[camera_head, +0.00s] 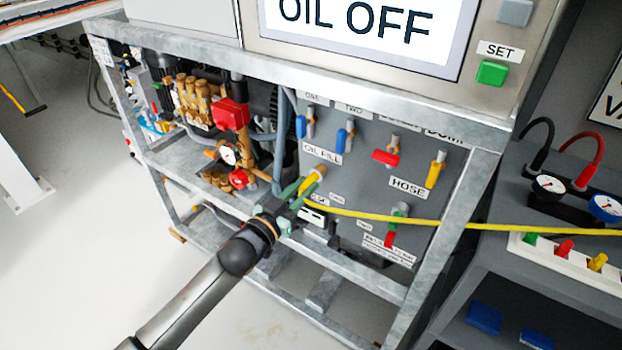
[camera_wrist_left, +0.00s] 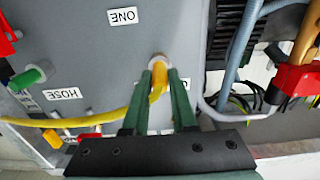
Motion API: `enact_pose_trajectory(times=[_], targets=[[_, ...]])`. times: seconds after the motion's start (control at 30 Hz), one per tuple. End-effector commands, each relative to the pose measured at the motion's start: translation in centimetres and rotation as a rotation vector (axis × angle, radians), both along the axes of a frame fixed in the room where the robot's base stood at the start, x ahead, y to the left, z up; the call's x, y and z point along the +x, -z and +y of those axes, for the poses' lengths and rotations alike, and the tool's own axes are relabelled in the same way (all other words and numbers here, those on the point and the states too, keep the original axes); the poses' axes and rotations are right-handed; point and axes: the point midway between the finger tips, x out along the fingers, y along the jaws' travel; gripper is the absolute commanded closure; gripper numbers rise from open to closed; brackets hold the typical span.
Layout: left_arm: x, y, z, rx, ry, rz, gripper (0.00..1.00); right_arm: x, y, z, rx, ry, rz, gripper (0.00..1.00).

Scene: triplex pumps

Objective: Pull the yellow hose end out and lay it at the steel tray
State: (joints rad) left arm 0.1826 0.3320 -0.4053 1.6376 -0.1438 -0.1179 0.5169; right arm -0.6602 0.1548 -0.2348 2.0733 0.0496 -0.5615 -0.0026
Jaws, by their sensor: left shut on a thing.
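The yellow hose (camera_head: 400,218) runs from the grey panel across to the right, past the frame post. Its end (camera_head: 309,184) is at a pale round port (camera_head: 320,171) on the panel, and it looks seated there. My left gripper (camera_head: 302,192) has its green fingers shut around the hose end. In the left wrist view the fingers (camera_wrist_left: 161,100) stand on either side of the yellow hose end (camera_wrist_left: 157,88), close to the panel. My right gripper is not in view. I cannot pick out a steel tray for certain.
A galvanized frame (camera_head: 455,210) surrounds the panel. Coloured valve handles, such as a red one (camera_head: 386,157), stick out nearby. Below is a green and red fitting (camera_head: 397,218). At right, a grey bench (camera_head: 500,190) carries gauges and a white strip (camera_head: 575,262) with coloured plugs.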

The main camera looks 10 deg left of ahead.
Motion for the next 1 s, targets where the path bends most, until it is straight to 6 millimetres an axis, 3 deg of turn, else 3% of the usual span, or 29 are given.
enact_pose_trajectory(times=[1.0], targets=[[-2.1, -0.1, 0.8, 0.001, 0.000, -0.001, 1.00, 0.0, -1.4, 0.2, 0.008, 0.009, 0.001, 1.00]])
